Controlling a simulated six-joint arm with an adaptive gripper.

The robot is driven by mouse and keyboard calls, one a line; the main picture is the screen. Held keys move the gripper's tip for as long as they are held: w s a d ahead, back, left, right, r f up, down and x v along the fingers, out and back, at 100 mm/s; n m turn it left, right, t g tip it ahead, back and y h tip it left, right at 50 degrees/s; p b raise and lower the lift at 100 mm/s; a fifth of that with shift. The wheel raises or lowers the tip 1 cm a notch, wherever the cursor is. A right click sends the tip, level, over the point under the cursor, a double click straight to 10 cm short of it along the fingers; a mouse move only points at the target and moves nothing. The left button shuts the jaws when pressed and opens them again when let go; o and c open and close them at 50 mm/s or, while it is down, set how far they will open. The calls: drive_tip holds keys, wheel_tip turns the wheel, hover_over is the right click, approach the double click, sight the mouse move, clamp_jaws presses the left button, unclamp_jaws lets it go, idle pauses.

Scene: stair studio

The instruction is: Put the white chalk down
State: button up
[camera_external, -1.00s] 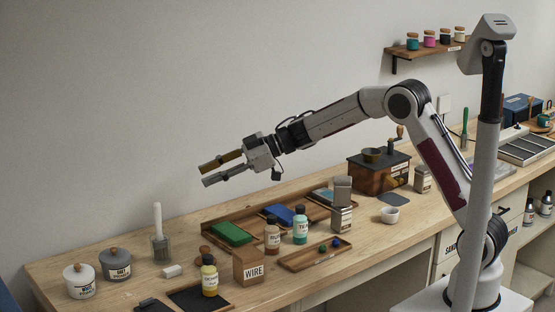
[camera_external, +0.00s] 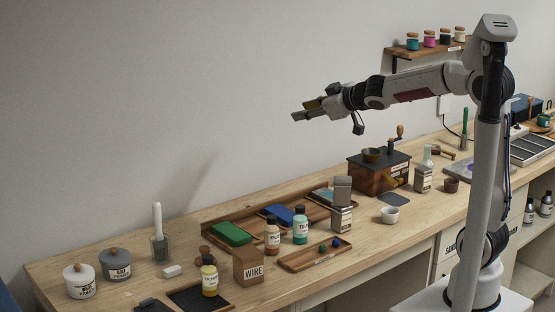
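A small white block (camera_external: 172,271) lies on the bench at the front left and may be the white chalk. A white stick (camera_external: 157,217) also stands upright in a glass jar (camera_external: 160,249) just behind it. I cannot tell for certain which is the chalk. My gripper (camera_external: 302,110) is raised high above the bench, in front of the bare wall, pointing left.
White (camera_external: 79,281) and grey (camera_external: 115,264) lidded pots stand at the left. A yellow bottle (camera_external: 209,276), a WIRE box (camera_external: 248,266) and a wooden tray (camera_external: 316,255) crowd the front. A green block (camera_external: 231,233) and a blue block (camera_external: 277,214) lie behind. A grinder (camera_external: 378,175) stands further right.

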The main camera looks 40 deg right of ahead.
drive_tip(key=s+d+f+m+g+h, duration=0.2)
drive_tip(key=s+d, duration=0.3)
drive_tip(key=s, duration=0.4)
drive_tip(key=s+d+f+m+g+h, duration=0.1)
drive_tip(key=s+d+f+m+g, duration=0.15)
drive_tip(key=s+d, duration=0.4)
drive_tip(key=s+a+f+g, duration=0.1)
drive_tip(key=s+f, duration=0.2)
drive_tip(key=s, duration=0.4)
drive_tip(key=s+a+f+g+y, duration=0.1)
drive_tip(key=s+f, duration=0.2)
drive_tip(key=s, duration=0.4)
drive_tip(key=s+a+f+g, duration=0.1)
drive_tip(key=s+f, duration=0.2)
drive_tip(key=s, duration=0.4)
drive_tip(key=shift+s+a+f+m, duration=0.2)
drive_tip(key=shift+a+f+m, duration=0.1)
drive_tip(key=shift+m, duration=0.15)
